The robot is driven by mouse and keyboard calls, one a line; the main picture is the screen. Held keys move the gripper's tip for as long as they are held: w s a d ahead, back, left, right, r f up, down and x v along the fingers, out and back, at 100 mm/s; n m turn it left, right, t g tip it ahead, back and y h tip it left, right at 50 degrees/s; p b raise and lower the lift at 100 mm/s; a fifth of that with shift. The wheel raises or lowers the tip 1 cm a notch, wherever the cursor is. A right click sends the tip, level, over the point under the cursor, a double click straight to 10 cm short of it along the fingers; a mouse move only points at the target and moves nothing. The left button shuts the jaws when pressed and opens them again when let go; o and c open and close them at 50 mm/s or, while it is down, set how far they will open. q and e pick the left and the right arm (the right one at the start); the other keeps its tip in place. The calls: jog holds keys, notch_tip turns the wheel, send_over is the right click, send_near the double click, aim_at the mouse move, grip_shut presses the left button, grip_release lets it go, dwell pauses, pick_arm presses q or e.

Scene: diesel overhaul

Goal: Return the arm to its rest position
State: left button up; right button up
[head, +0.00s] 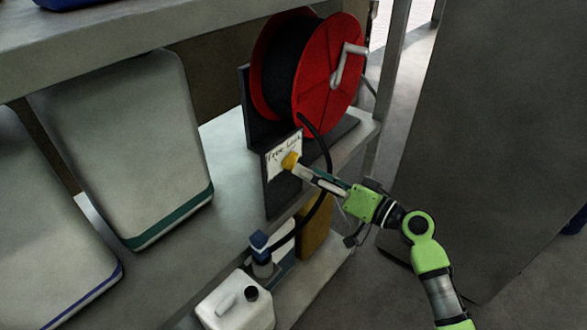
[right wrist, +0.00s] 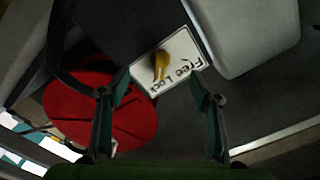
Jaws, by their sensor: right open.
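My right gripper (head: 310,176) is at the end of the green arm coming in from the lower right. It points at a white "Free Lock" label (head: 276,160) with a yellow lever (head: 290,160). In the right wrist view, my right gripper (right wrist: 161,90) is open, its two fingers apart and nothing between them. The yellow lever (right wrist: 161,66) and the label (right wrist: 190,58) show beyond the fingertips. I cannot tell the exact gap to the lever. My left gripper is not in view.
A red hose reel (head: 330,75) with black hose stands on the shelf (head: 225,140) above the label. Two pale canisters stand at left. A white jug (head: 237,302) and a blue-capped nozzle (head: 260,245) sit below. A dark panel (head: 490,150) stands at right; grey floor lies between.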

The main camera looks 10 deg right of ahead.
jog(key=shift+b+v, duration=0.3)
jog(key=shift+v, duration=0.9)
jog(key=shift+f, duration=0.1)
jog(key=s+d+f+m+g+h+b, duration=0.1)
jog(key=s+d+f+m+g+h, duration=0.15)
jog(key=f, duration=1.55)
jog(key=s+d+f+m+g+h+b, duration=0.15)
jog(key=f+h, duration=0.25)
jog(key=f, duration=1.4)
jog(key=s+d+f+n+g+h+b, duration=0.1)
jog(key=s+f+g, duration=0.1)
jog(key=s+f, duration=0.7)
jog(key=s+d+f+n+g+h+b, duration=0.1)
jog(key=s+f+g+h, duration=0.1)
jog(key=s+f, duration=0.7)
jog(key=s+f+n+g, duration=0.1)
jog(key=s+f, duration=0.4)
jog(key=s, duration=0.4)
jog(key=s+f+n+g+h+b, duration=0.1)
jog(key=s+f+n+g, duration=0.1)
jog(key=s+f, duration=0.4)
jog(key=s+a+f+n+g+b, duration=0.1)
jog(key=s+f, duration=0.5)
jog(key=s, duration=0.6)
jog(key=shift+s+f+n+g, duration=0.15)
jog(key=shift+n+g, duration=0.25)
jog(key=shift+g, duration=0.2)
